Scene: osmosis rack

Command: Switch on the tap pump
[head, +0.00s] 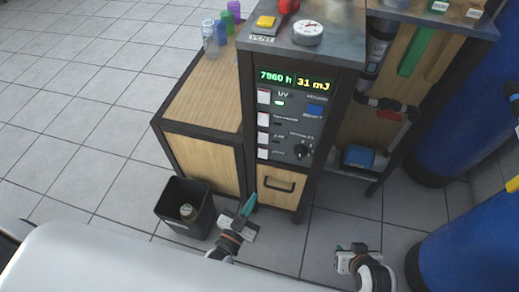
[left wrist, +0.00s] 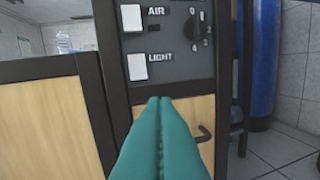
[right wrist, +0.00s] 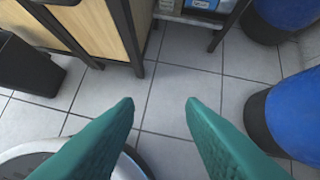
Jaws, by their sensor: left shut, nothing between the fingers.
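A dark control panel (head: 290,125) carries a column of white rocker switches under a lit display. The top switch (head: 264,97) is marked UV, with a green light beside it. The second switch (head: 263,119) has a label too small to read. Below are the AIR switch (left wrist: 132,18) and the LIGHT switch (left wrist: 137,67). No switch is readable as tap pump. My left gripper (head: 249,203) is shut and empty, in front of and below the panel; its fingertips (left wrist: 160,99) appear just below the LIGHT switch, contact unclear. My right gripper (right wrist: 160,103) is open and empty, low over the floor.
A blue button (head: 314,110) and a black knob (head: 302,151) sit right of the switches. A drawer with a handle (head: 278,186) is below. A black bin (head: 186,209) stands at left, blue barrels (head: 465,250) at right. Floor between is clear.

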